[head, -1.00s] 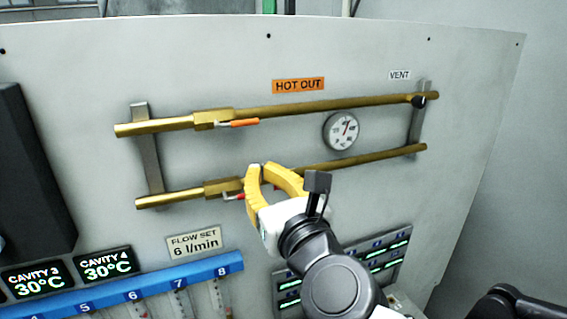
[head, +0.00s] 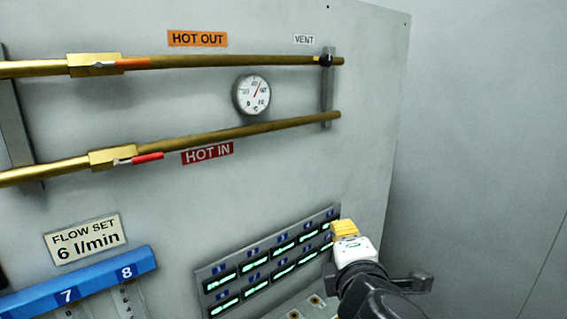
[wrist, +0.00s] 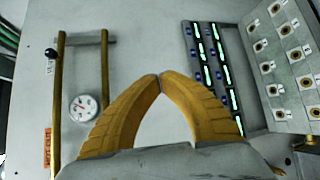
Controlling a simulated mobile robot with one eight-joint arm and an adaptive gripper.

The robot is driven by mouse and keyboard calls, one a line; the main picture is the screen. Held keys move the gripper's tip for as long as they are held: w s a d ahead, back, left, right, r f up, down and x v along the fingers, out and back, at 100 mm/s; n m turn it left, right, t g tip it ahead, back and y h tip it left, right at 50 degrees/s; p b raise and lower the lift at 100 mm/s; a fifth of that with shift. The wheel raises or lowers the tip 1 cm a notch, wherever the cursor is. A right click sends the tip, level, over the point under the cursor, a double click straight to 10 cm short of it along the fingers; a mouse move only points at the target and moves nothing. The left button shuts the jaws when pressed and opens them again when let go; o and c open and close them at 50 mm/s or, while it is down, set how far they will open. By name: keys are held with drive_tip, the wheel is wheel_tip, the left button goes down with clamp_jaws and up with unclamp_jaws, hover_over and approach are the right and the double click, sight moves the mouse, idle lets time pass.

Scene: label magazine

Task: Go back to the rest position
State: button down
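My gripper (head: 345,228) is at the lower right of the head view, in front of the panel's right part and by the right end of the display block. In the wrist view its yellow fingers (wrist: 160,76) meet at the tips, with nothing between them. The upper brass pipe (head: 220,62) has an orange-handled valve (head: 130,63). The lower brass pipe (head: 240,132) has a red-handled valve (head: 146,158). Both handles lie along their pipes, and my gripper is clear of both.
A round gauge (head: 252,94) sits between the pipes. A display block (head: 270,262) with lit readouts is left of my gripper. A blue rail (head: 95,281) is at lower left. In the wrist view a socket plate (wrist: 283,65) stands out at right. The wall area right of the panel is clear.

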drive_tip(key=s+d+f+m+g+h+b, duration=0.1)
drive_tip(key=d+f+m+g+b, duration=0.2)
drive_tip(key=f, duration=0.4)
drive_tip(key=s+d+f+m+h+b, duration=0.1)
drive_tip(key=s+d+f+m+b, duration=0.15)
drive_tip(key=d+f+m, duration=0.4)
drive_tip(key=s+f+m+g+y+b, duration=0.1)
drive_tip(key=s+f+m+b, duration=0.3)
drive_tip(key=f, duration=0.7)
drive_tip(key=s+f+m+g+y+b, duration=0.1)
drive_tip(key=s+f+m+g+b, duration=0.3)
drive_tip(key=f, duration=0.7)
drive_tip(key=m+b, duration=0.2)
drive_tip(key=b, duration=0.1)
drive_tip(key=shift+s+a+f+g+b, duration=0.25)
drive_tip(key=shift+s+a+g+b, duration=0.05)
drive_tip(key=shift+s+a+b, duration=0.1)
